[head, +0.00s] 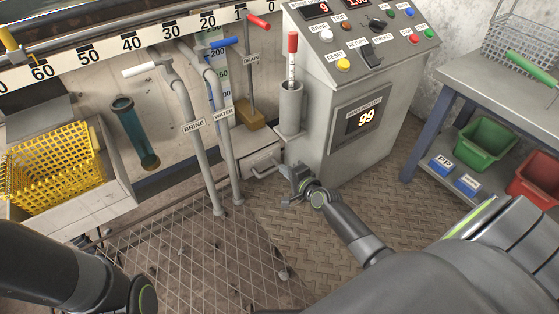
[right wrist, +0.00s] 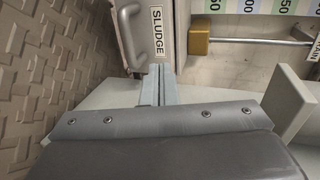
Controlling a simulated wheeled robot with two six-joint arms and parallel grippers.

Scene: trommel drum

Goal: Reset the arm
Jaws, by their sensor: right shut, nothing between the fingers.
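My right arm reaches in from the lower right of the head view. Its gripper (head: 288,180) is shut and empty, low in front of the grey control cabinet (head: 340,125), close to the handle of a drawer (head: 262,160). In the right wrist view the two fingertips (right wrist: 158,72) are together, just below the SLUDGE label (right wrist: 157,32) and beside the drawer handle (right wrist: 131,38). I cannot tell whether they touch the drawer. Links of my left arm show at the lower left of the head view. My left gripper is not in view.
BRINE and WATER pipes (head: 222,140) stand left of the drawer. A yellow basket (head: 55,165) is at the left. A bench (head: 490,85) with green (head: 485,140) and red (head: 530,180) bins stands right. The grated floor (head: 190,260) is open.

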